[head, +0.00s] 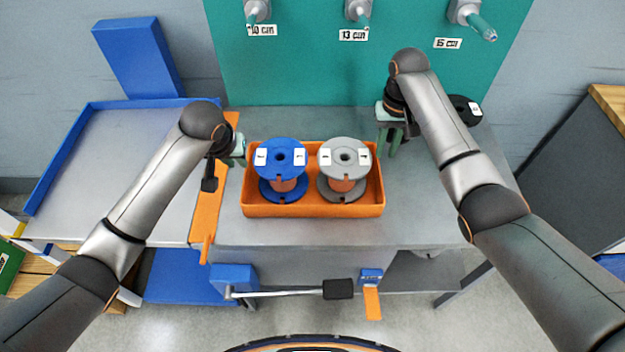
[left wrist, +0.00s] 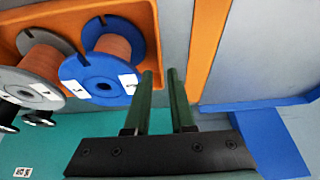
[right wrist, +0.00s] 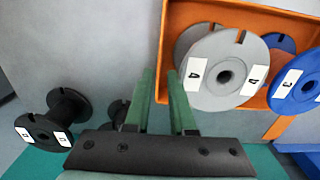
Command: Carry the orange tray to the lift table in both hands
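The orange tray (head: 312,210) sits on the grey bench top and holds a blue spool (head: 280,160) and a grey spool (head: 345,160) side by side. My left gripper (head: 238,150) is at the tray's left end, and my right gripper (head: 390,145) is at its right end. In the left wrist view the two green fingers (left wrist: 160,75) are apart, near the tray wall beside the blue spool. In the right wrist view the fingers (right wrist: 161,75) are apart, near the wall beside the grey spool. Contact with the tray is unclear. A blue-rimmed grey table (head: 120,150), possibly the lift table, stands at left.
An orange strip (head: 209,205) lies between the bench and the blue-rimmed table. A dark spool (head: 463,110) is at the back right, behind my right arm. A teal panel (head: 310,70) with labelled pegs stands behind. A crank handle (head: 338,289) hangs in front.

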